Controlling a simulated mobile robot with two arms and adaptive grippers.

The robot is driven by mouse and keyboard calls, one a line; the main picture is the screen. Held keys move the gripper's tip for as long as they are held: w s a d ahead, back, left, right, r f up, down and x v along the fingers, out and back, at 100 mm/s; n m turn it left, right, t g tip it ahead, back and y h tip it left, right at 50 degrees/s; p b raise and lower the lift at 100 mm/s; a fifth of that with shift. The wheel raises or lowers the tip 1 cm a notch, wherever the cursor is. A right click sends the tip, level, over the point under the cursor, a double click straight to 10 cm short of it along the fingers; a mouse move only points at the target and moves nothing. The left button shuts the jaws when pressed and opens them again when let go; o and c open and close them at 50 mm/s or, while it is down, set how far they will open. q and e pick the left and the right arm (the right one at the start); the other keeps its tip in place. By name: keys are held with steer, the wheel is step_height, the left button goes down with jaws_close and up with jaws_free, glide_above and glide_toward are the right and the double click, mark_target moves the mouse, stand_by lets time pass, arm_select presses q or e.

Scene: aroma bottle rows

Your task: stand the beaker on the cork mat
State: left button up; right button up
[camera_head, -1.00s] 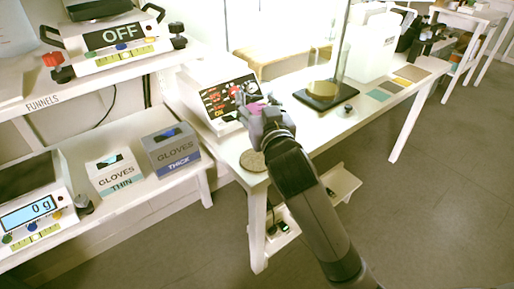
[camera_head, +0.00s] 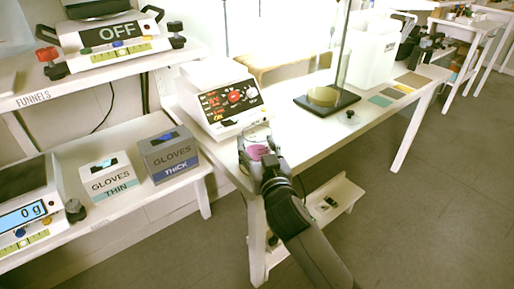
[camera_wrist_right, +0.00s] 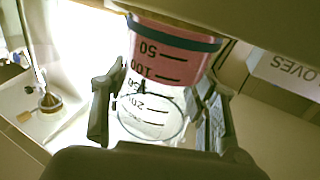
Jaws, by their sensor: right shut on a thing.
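My right gripper (camera_head: 259,155) is shut around the beaker (camera_head: 256,152) near the front left corner of the white table. The beaker is clear glass with dark graduation marks, pink liquid and a dark band. In the right wrist view the beaker (camera_wrist_right: 160,80) sits between the two fingers of the right gripper (camera_wrist_right: 158,110). The round cork mat (camera_head: 243,167) is mostly hidden behind the gripper and beaker; only a sliver at its left edge shows. I cannot tell whether the beaker touches it. My left gripper is not in view.
A white device with red and black controls (camera_head: 226,98) stands just behind the beaker. A glass column on a black base (camera_head: 347,100) and a small knob-like item (camera_head: 349,117) are to the right. Glove boxes (camera_head: 168,155) stand on the left shelf. Table space between is clear.

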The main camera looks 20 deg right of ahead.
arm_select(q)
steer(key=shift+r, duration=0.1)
arm_select(e)
steer(key=o, duration=1.3)
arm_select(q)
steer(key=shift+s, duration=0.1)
arm_select(e)
steer(key=shift+o, duration=0.2)
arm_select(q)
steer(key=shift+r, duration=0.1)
arm_select(e)
steer(key=s, duration=1.1)
steer(key=s+d+f+g, duration=0.1)
steer(key=s+f+g, duration=0.2)
steer(key=f, duration=0.5)
steer(key=s+d+f+g, duration=0.2)
steer(key=s+f+g, duration=0.15)
steer(key=f, duration=0.35)
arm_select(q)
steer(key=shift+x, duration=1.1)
arm_select(e)
steer(key=s+f+n+g, duration=0.2)
steer(key=s+f+g, duration=0.6)
steer(key=s+f, duration=0.5)
steer(key=shift+s+f+y, duration=0.15)
steer(key=shift+s+y, duration=0.25)
steer(key=shift+s, duration=0.5)
